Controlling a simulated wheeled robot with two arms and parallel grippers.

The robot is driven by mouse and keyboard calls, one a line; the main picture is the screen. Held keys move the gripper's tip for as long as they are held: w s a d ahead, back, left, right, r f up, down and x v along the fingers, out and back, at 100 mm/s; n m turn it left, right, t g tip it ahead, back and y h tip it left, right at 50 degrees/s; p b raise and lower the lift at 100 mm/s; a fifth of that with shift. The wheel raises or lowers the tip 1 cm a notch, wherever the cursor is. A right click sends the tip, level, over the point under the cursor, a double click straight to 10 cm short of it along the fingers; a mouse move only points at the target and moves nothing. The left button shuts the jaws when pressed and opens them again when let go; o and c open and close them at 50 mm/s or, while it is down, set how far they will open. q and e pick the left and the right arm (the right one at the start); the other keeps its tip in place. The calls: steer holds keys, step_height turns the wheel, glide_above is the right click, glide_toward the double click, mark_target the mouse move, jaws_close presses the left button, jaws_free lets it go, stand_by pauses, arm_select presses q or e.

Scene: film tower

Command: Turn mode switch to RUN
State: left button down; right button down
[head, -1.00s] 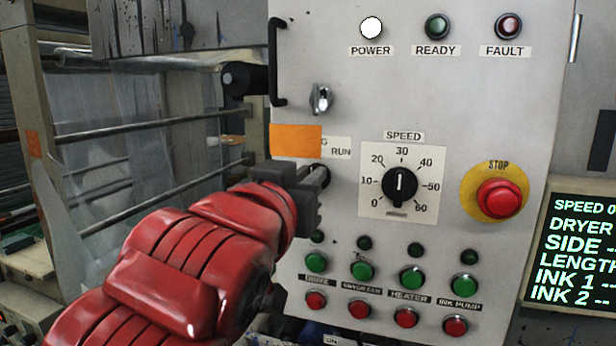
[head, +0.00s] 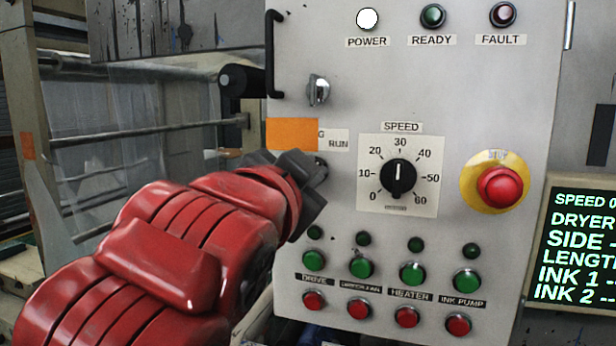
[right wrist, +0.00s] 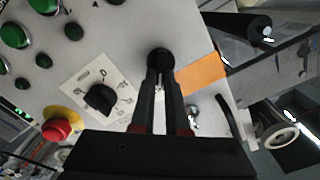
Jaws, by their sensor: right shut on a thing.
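The mode switch is a dark round knob (head: 321,166) on the grey panel, below a label reading "RUN" (head: 338,143). An orange tag (head: 292,134) covers the left part of that label. My right gripper (head: 312,182), on the red arm, is at the knob and hides most of it. In the right wrist view its two black fingers (right wrist: 160,82) are shut on the knob (right wrist: 159,58), one on each side. The knob's pointer is hidden, so its setting cannot be read. My left gripper is not in view.
The SPEED dial (head: 398,178) is close right of the switch, with the red STOP button (head: 500,187) beyond. Green and red buttons (head: 360,267) sit below. A key switch (head: 318,90) and a black handle (head: 271,55) are above.

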steer(key=shift+m, duration=0.7)
steer(key=shift+d, duration=0.1)
steer(key=c, duration=0.9)
jaws_free()
steer(key=shift+f, duration=0.1)
